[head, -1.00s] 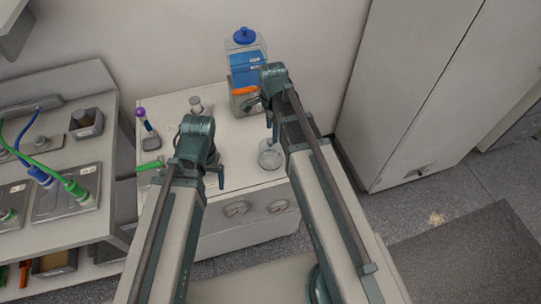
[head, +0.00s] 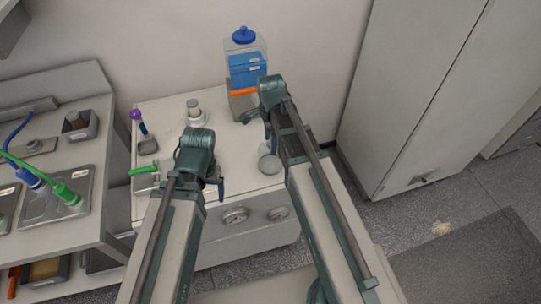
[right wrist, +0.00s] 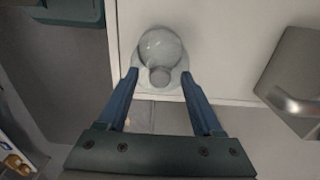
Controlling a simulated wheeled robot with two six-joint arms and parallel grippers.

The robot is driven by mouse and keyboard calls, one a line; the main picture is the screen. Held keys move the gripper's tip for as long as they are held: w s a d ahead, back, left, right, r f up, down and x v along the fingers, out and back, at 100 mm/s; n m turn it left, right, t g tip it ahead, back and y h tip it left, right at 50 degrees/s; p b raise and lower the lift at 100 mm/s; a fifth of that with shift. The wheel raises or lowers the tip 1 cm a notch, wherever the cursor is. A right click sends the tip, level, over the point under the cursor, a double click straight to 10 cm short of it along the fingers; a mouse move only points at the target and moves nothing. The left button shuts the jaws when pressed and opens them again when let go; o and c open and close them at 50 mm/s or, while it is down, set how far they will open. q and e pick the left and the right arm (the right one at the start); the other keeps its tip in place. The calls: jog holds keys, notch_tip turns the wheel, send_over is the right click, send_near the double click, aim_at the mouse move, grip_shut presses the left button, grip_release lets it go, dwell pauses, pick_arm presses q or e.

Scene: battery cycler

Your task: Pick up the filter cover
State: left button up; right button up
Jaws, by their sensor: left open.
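A clear round dome with a small grey knob, which looks like the filter cover (head: 269,162), sits near the front edge of the white cabinet top. It also shows in the right wrist view (right wrist: 160,45), at the cabinet edge. My right gripper (right wrist: 160,77) is open, with its blue fingers apart on either side of the knob. I cannot tell whether they touch it. In the head view my right arm partly hides the dome. My left gripper (head: 218,186) is open and empty near the cabinet's front edge, left of the dome.
A blue-lidded clear container (head: 245,62) stands behind my right arm. A grey knobbed fitting (head: 195,112), a purple-topped tool (head: 140,122) and a green-handled item (head: 145,170) lie on the cabinet top (head: 232,158). A bench with cables (head: 62,155) is at left.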

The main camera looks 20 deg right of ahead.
grip_shut()
dwell(1.2)
